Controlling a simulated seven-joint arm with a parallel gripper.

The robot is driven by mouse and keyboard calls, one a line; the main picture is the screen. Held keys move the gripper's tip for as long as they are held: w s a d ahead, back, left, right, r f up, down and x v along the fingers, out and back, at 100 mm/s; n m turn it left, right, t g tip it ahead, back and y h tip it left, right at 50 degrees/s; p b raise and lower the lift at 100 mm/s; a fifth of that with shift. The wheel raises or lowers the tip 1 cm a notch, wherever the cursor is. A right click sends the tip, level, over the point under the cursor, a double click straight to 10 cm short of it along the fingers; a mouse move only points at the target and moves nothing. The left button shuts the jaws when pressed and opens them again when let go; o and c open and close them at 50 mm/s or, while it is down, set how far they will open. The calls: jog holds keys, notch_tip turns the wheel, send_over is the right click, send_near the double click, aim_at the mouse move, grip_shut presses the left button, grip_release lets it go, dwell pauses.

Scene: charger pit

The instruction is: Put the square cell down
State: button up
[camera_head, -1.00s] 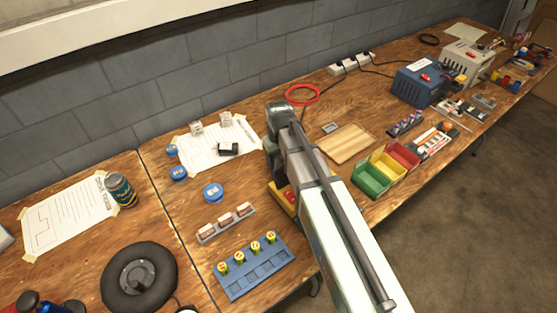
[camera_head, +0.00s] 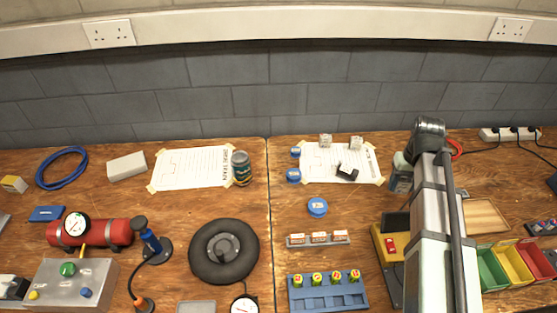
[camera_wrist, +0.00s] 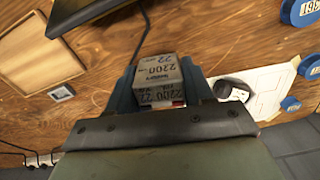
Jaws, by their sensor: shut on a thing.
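The square cell (camera_wrist: 158,76) is a small grey-brown box with dark print reading 2200. In the wrist view it sits between the two fingers of my gripper (camera_wrist: 160,85), which is shut on it above the wooden table. In the head view my arm hides the held cell, and only part of my gripper (camera_head: 402,172) shows at the right of the taped paper.
The paper (camera_head: 318,174) bears a black item (camera_head: 347,172) and two pale blocks (camera_head: 325,141) at its back edge. Blue discs (camera_head: 317,207) lie nearby. A yellow device (camera_head: 388,245), a wooden board (camera_head: 484,216) and coloured bins (camera_head: 513,262) flank my arm.

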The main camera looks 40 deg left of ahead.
jog(key=w+a, duration=0.1)
jog(key=a, duration=1.3)
jog(key=n, duration=0.2)
send_over(218, 155)
jog(key=shift+a+f, duration=0.1)
jog(key=shift+f, duration=4.8)
jog(key=shift+f, duration=0.15)
jog(key=o, duration=1.1)
jog(key=shift+o, duration=0.2)
notch_tip(218, 155, up, 12)
jog(key=shift+r, duration=0.2)
